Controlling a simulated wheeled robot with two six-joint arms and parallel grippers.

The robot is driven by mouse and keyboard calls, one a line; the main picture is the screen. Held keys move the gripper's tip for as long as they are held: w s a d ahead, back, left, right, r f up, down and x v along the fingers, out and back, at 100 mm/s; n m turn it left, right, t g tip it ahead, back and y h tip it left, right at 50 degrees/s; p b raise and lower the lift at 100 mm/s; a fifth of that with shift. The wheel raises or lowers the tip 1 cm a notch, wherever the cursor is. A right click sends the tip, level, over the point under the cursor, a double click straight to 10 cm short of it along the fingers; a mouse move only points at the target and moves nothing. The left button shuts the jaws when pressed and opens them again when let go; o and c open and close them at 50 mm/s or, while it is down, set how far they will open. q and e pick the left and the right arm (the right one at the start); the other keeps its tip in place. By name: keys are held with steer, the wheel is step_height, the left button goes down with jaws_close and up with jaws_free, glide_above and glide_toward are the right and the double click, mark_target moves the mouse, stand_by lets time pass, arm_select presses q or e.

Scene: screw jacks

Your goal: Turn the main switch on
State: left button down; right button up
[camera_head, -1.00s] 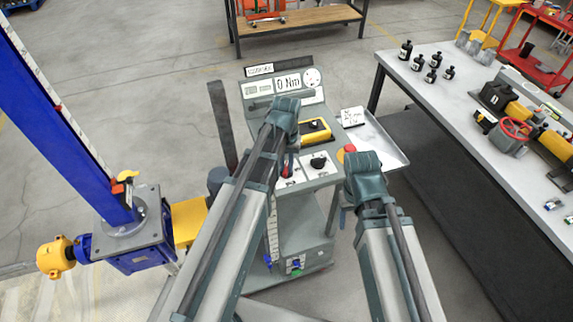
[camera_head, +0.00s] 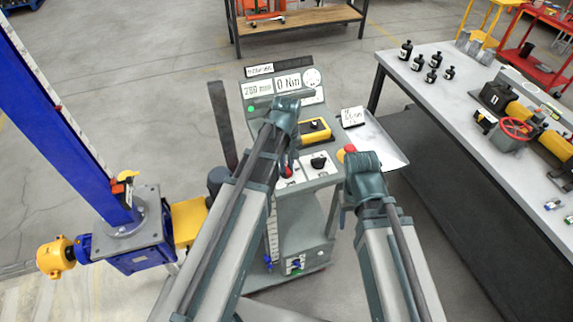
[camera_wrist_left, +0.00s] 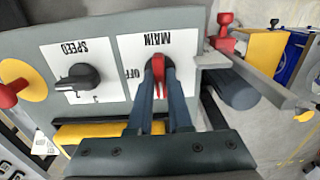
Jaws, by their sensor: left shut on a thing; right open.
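The main switch (camera_wrist_left: 158,72) is a red handle on a white plate marked MAIN, on the grey control console (camera_head: 322,184). The switch also shows in the head view (camera_head: 287,172), partly behind my left gripper (camera_head: 291,160). In the left wrist view my left gripper (camera_wrist_left: 163,95) has its two fingers shut on the red handle, one on each side. The handle lies along the fingers, beside the OFF mark. The console display (camera_head: 258,89) is lit with a number in mm, and a green lamp (camera_head: 251,109) glows. My right gripper (camera_head: 345,214) is open and empty, right of the console.
A black SPEED knob (camera_wrist_left: 80,82) and a red stop button (camera_wrist_left: 10,92) on yellow sit beside the switch. A blue screw jack column (camera_head: 75,130) stands left. A workbench (camera_head: 460,125) with bottles stands right.

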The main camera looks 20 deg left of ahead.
mark_target(287, 167)
stand_by(0.4)
arm_select(q)
steer(key=c, duration=0.8)
jaws_free()
steer(key=shift+c, duration=0.2)
steer(key=shift+r, duration=0.15)
step_height(287, 167, up, 14)
steer(key=p, duration=1.3)
steer(key=shift+f+p, duration=0.25)
steer(key=shift+p, duration=0.15)
steer(key=s+d+f+m+b, duration=0.5)
steer(key=s+f+b, duration=0.2)
steer(key=f+b, duration=0.1)
steer(key=s+d+f+m+y+b, duration=0.1)
steer(key=s+d+f+m+b, duration=0.4)
steer(key=s+f+b, duration=0.2)
steer(key=shift+s+f+m+b, duration=0.15)
steer(key=shift+f+m+b, duration=0.25)
steer(key=shift+f+b, duration=0.15)
